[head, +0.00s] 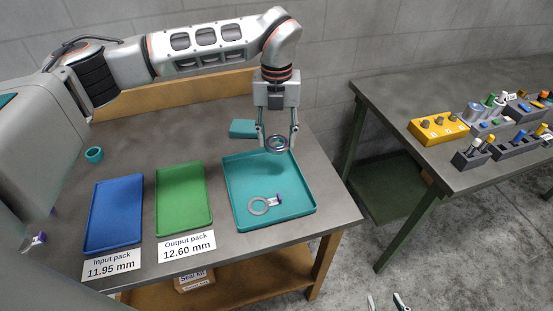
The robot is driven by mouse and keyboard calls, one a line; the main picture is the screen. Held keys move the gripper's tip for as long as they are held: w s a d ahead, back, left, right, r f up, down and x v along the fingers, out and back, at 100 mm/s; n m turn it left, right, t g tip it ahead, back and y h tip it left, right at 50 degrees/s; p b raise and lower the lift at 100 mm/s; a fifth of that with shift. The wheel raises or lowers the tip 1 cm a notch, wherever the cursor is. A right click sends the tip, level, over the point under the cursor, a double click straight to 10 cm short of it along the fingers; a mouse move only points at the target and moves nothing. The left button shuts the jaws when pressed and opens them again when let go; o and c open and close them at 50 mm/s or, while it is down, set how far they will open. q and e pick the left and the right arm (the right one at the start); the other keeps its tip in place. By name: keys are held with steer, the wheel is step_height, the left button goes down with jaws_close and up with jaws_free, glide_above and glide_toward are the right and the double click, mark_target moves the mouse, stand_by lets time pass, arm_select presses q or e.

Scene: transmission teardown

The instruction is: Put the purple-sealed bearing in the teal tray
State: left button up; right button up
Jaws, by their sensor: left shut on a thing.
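The teal tray (305,211) sits at the right end of the near workbench. My left gripper (277,141) is above its back edge, shut on a round grey ring-shaped bearing (277,149). The ring is held between the two fingertips, and its seal colour is too small to tell for sure.
A blue tray (114,214) and a green tray (183,199) stand left of the teal tray, with printed labels in front. A second bench (390,105) at right holds several parts blocks.

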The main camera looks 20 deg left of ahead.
mark_target(277, 169)
arm_select(q)
steer(key=shift+f, duration=4.2)
steer(key=shift+f, duration=0.2)
steer(key=o, duration=1)
steer(key=shift+c, duration=0.2)
step_height(277, 169, up, 12)
steer(key=shift+r+b, duration=0.2)
steer(key=shift+b, duration=0.1)
steer(key=shift+s+f, duration=0.1)
